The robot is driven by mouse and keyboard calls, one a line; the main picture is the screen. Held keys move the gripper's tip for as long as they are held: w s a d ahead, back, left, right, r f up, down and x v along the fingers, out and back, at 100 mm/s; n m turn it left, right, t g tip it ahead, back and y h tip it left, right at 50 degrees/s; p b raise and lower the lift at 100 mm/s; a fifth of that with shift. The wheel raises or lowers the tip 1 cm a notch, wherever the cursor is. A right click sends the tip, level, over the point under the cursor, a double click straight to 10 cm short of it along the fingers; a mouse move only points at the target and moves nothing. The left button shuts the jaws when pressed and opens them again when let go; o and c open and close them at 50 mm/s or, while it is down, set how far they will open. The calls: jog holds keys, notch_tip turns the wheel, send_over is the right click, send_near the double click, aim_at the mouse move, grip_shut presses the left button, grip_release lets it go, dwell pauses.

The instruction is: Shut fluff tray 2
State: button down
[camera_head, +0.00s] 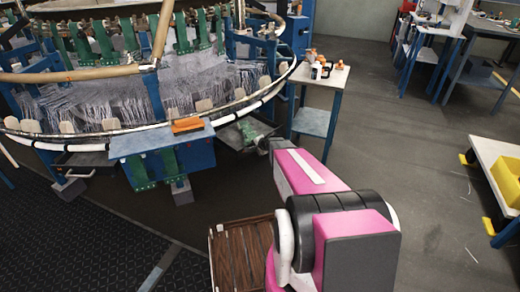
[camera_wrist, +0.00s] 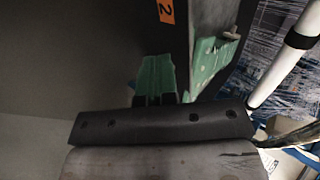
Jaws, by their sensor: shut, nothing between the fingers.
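Fluff tray 2 (camera_head: 235,141) is a dark, shallow tray under the rim of the loom, right of the blue bench plate in the head view. It sticks out from beneath the white ring. In the wrist view its dark front panel (camera_wrist: 178,40) carries an orange label with a 2. My gripper (camera_head: 263,144) is shut and empty, close to the tray's outer right side. In the wrist view the gripper (camera_wrist: 154,99) is beside the panel's lower end; I cannot tell whether it touches. Green pieces show around it, and the tray's far end is hidden.
The round loom (camera_head: 140,85) fills the left. A blue plate with an orange object (camera_head: 187,125) sits left of the tray. A small table (camera_head: 318,80) with bottles stands to the right. A slatted brown wooden surface (camera_head: 240,255) lies in front.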

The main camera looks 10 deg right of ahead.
jog(key=shift+w+a, duration=0.35)
jog(key=shift+w, duration=0.2)
jog(key=shift+w+a, duration=0.35)
jog(key=shift+w, duration=0.2)
jog(key=w+a, duration=0.2)
jog(key=w, duration=0.2)
jog(key=w+a, duration=0.2)
jog(key=w, duration=0.2)
jog(key=w+a, duration=0.3)
jog(key=shift+w, duration=0.4)
jog(key=shift+w+a, duration=0.3)
jog(key=shift+w, duration=0.05)
